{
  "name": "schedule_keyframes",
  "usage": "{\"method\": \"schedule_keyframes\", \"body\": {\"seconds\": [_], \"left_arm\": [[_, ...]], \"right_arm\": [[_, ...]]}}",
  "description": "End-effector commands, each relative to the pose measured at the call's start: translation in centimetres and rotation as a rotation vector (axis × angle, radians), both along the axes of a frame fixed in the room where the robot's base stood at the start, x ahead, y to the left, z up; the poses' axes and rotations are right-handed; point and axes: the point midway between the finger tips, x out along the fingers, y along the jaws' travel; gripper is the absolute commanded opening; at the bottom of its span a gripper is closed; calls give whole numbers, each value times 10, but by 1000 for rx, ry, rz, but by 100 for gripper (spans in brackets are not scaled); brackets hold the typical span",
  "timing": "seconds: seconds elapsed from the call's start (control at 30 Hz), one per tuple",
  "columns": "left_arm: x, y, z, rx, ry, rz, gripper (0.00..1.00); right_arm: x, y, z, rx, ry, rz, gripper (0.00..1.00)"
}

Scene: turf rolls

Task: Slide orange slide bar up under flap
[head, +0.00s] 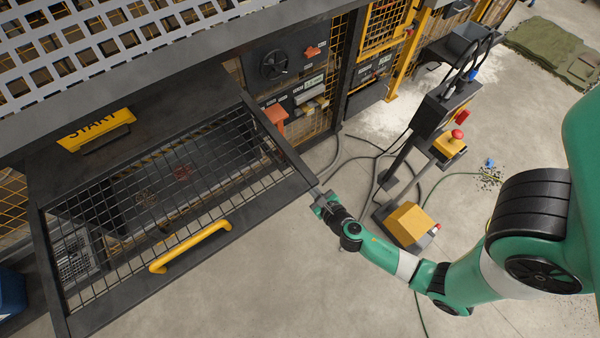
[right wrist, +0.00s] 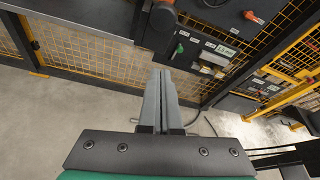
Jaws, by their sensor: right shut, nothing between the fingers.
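An orange block-like part (head: 276,115), possibly the slide bar, sits at the lower left of the control panel, beside the raised mesh flap (head: 298,184). An orange part (right wrist: 164,3) also shows at the top edge of the right wrist view, cut off by the frame. My right gripper (head: 317,192) is shut and empty at the flap's right corner, below and right of the orange block. In the right wrist view its fingers (right wrist: 160,76) are together and point toward the machine; I cannot tell whether they touch the flap. My left gripper is not in view.
The flap has a yellow handle (head: 190,246) on its front. A control panel (head: 290,70) with a black knob and an orange switch (head: 312,52) is behind. A yellow pedestal box (head: 410,224) and cables stand to the right. Open concrete floor lies in front.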

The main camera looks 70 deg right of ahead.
Motion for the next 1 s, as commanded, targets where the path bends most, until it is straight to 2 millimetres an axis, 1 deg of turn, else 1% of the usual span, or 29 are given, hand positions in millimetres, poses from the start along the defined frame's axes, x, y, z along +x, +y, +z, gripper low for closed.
{"method": "schedule_keyframes", "body": {"seconds": [0.03,0.1,0.2,0.3,0.9,0.97,1.0], "left_arm": [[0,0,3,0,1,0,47],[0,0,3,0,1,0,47],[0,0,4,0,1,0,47],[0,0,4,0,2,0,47],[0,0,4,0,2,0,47],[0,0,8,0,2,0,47],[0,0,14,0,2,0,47]], "right_arm": [[-8,8,4,0,3,5,0],[-17,15,8,0,3,5,0],[-25,22,11,0,2,3,0],[-30,24,13,1,1,0,0],[-30,24,13,0,1,-1,0],[-30,24,17,0,1,-1,0],[-30,24,22,0,1,-1,0]]}}
